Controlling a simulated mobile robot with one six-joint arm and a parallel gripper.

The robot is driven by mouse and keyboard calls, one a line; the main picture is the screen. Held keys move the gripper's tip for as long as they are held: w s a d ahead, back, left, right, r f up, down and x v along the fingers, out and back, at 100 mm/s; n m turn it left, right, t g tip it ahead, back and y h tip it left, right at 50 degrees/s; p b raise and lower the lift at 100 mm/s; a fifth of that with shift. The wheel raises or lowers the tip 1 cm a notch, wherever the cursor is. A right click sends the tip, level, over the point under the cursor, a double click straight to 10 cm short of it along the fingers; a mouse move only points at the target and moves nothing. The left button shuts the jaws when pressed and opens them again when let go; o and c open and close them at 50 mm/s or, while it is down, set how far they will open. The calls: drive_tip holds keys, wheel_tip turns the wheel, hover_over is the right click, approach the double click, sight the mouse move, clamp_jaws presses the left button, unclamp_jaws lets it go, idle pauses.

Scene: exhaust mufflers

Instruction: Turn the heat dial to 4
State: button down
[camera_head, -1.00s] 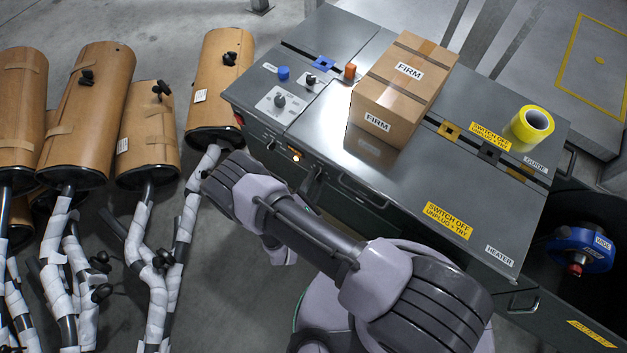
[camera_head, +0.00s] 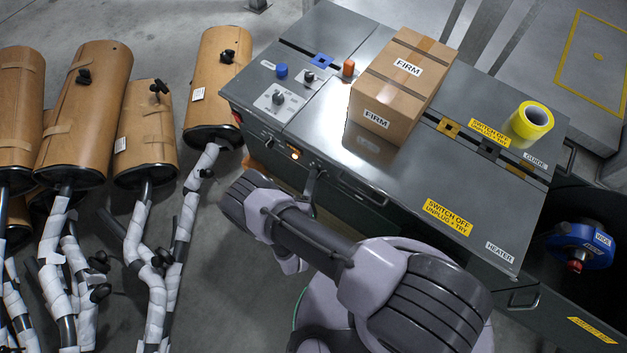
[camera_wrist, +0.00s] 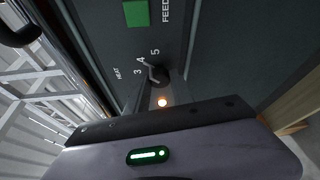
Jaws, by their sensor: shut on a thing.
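A pale pointer by the knob appears to lie toward the 4. My gripper (camera_wrist: 160,80) is shut on the dial; its fingers show only partly in the wrist view, and the knob is partly covered. In the head view my arm reaches to the front of the heater machine (camera_head: 390,195), and the heat dial cannot be made out there.
A lit orange lamp (camera_wrist: 162,102) sits close to the dial. A green square (camera_wrist: 136,13) is near the FEED label. On the machine top are a FIRM box (camera_head: 400,85), yellow tape (camera_head: 530,122) and another dial (camera_head: 278,97).

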idle(0.5)
drive_tip(key=c, duration=1.1)
unclamp_jaws()
drive_tip(key=p+v, duration=0.4)
drive_tip(key=v, duration=1.3)
drive_tip(key=shift+s, duration=0.2)
